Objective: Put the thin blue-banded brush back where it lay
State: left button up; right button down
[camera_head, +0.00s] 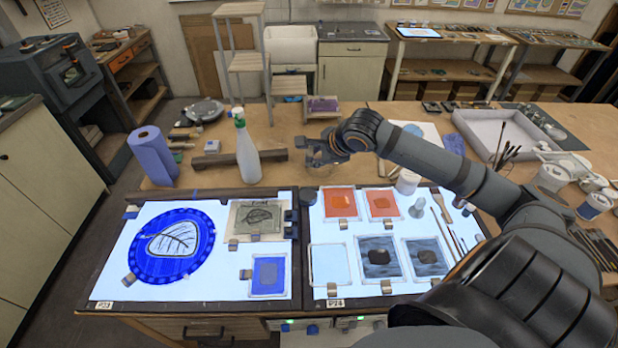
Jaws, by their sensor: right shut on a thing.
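My right gripper (314,151) is over the back of the wooden table, just right of the spray bottle and above the gap behind the light panels. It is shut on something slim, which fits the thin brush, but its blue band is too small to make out. Several thin brushes (446,232) lie side by side on the right part of the right light panel (330,212). I cannot tell a blue band on any of them. My left gripper is not in view.
A spray bottle (246,150) and a blue paper roll (152,157) stand left of my gripper. Glass samples lie on both panels, with a blue round plate (199,262) on the left one. A white jar (407,182) and a grey tray (478,131) are at the right.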

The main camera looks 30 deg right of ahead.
notch_tip(320, 180, up, 2)
jog(key=shift+r, duration=0.25)
